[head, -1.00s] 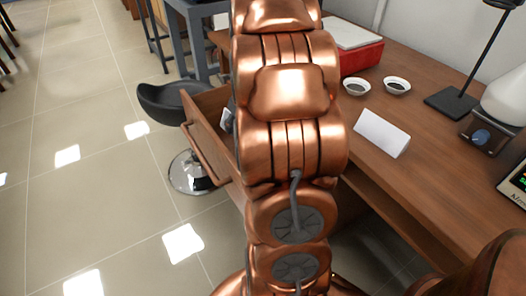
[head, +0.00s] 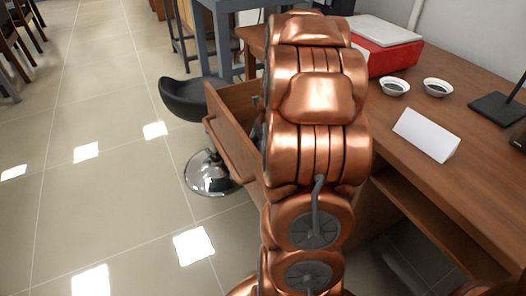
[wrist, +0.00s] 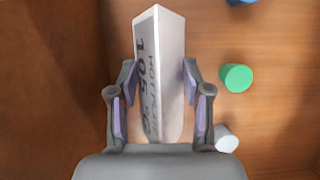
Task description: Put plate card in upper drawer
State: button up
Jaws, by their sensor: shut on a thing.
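The plate card (wrist: 160,70) is a white folded card with dark print reading "105 °C" and "HOT PLATE". In the wrist view my gripper (wrist: 159,80) has one finger on each side of it and is shut on it. Below the card are a wooden surface and a dark brown wooden side at the left, seemingly the drawer's inside. In the head view the upper drawer (head: 232,134) is pulled out from the desk's left side. My copper arm covers part of the drawer and hides my gripper and the card there.
In the wrist view a green cylinder (wrist: 236,78), a white cylinder (wrist: 226,139) and a blue thing (wrist: 241,2) lie right of the card. Another white folded card (head: 426,134) stands on the desk (head: 480,165). A black stool (head: 190,98) is beside the drawer.

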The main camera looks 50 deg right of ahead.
notch_tip(320, 180, down, 3)
jog(key=shift+f+b, duration=0.15)
jog(key=shift+b, duration=0.25)
jog(key=o, duration=0.9)
jog(key=shift+o, duration=0.2)
jog(key=p+v, duration=0.3)
jog(key=v, duration=0.9)
